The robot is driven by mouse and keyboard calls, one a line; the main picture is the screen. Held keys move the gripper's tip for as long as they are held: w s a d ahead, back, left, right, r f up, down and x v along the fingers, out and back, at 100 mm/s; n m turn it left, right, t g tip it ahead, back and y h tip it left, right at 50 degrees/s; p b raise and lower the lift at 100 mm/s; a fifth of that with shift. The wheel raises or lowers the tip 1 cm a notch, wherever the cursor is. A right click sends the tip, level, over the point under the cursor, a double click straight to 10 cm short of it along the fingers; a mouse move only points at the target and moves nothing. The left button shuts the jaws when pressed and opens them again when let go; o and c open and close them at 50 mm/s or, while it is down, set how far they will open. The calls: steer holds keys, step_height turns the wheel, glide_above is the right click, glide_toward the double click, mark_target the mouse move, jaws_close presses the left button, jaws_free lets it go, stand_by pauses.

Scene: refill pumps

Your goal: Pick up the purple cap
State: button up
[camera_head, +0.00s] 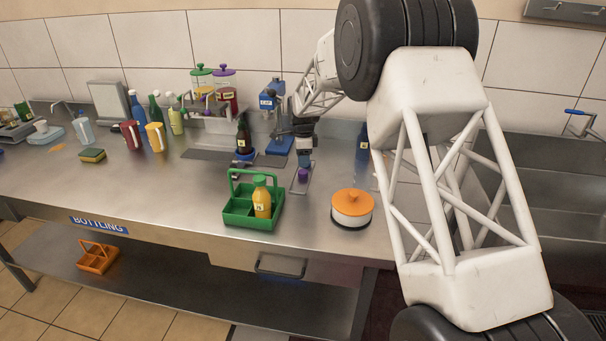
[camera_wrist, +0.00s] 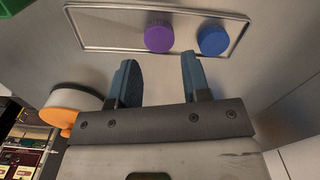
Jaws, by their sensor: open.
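The purple cap (camera_wrist: 158,38) lies on a small metal tray (camera_wrist: 112,45) in the wrist view, left of a blue cap (camera_wrist: 213,40). In the head view the purple cap (camera_head: 303,175) sits on the tray (camera_head: 297,188), just below my gripper (camera_head: 305,160). My gripper's two blue-grey fingers (camera_wrist: 158,75) are spread apart with nothing between them. In the wrist view, the purple cap lies beyond the fingertips, roughly in line with the gap. The blue cap cannot be made out in the head view.
A green carrier (camera_head: 238,214) holding an orange bottle (camera_head: 262,199) stands left of the tray. A round orange and white container (camera_head: 351,207) stands to the right. A dark bottle (camera_head: 243,136) and a blue capping device (camera_head: 274,110) stand behind. Bare counter lies at left front.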

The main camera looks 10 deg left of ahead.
mark_target(303, 172)
steer(key=shift+f, duration=0.15)
steer(key=shift+f, duration=2.45)
steer(key=c, duration=0.4)
